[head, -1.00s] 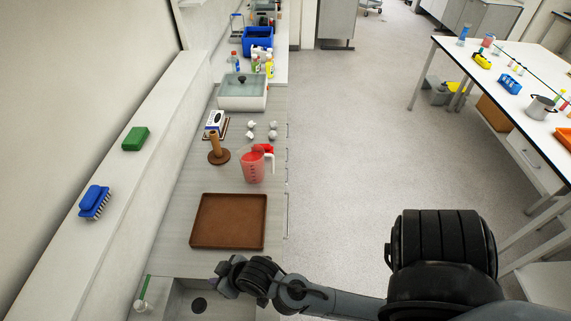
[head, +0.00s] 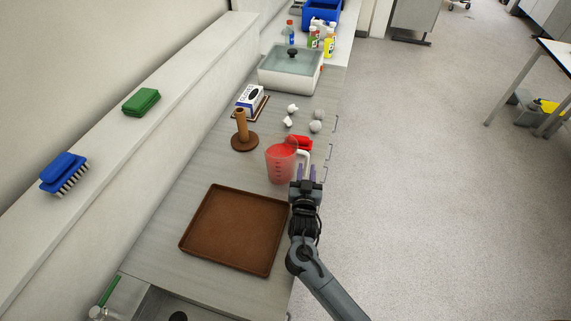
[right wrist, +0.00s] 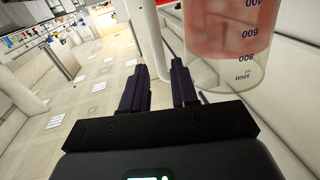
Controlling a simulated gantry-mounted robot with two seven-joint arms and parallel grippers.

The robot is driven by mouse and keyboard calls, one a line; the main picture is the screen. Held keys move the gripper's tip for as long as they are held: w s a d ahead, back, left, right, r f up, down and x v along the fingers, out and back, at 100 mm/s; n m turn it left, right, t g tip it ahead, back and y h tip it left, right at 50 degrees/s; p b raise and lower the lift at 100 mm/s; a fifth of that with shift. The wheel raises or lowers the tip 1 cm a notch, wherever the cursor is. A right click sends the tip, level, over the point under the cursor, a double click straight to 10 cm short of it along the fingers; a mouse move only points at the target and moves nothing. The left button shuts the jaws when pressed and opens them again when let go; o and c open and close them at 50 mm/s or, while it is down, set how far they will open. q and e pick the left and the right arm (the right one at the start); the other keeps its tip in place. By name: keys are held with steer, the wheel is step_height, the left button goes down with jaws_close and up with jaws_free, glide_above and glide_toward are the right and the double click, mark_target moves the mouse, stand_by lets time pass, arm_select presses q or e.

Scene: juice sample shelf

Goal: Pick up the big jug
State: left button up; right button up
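The big jug (head: 280,164) is a clear measuring jug with red contents and a pale handle (head: 304,156) on its right. It stands upright on the counter beyond the brown tray. My right gripper (head: 306,172) is at the handle side of the jug, its fingers pointing away from me. In the right wrist view the jug (right wrist: 228,42) fills the upper right, with blue volume marks. There my right gripper (right wrist: 158,70) is open, and the pale handle (right wrist: 149,35) shows between and beyond its fingertips. I cannot tell whether they touch it. My left gripper is not in view.
A brown tray (head: 196,243) lies nearer me. A wooden post on a round base (head: 243,140) stands left of the jug, and a red object (head: 304,143) is just behind it. Several small white pieces (head: 317,126) and a lidded basin (head: 290,82) are farther back.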

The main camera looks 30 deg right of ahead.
mark_target(307, 162)
steer(key=shift+x, duration=3.5)
steer(key=shift+f, duration=0.1)
jaws_close()
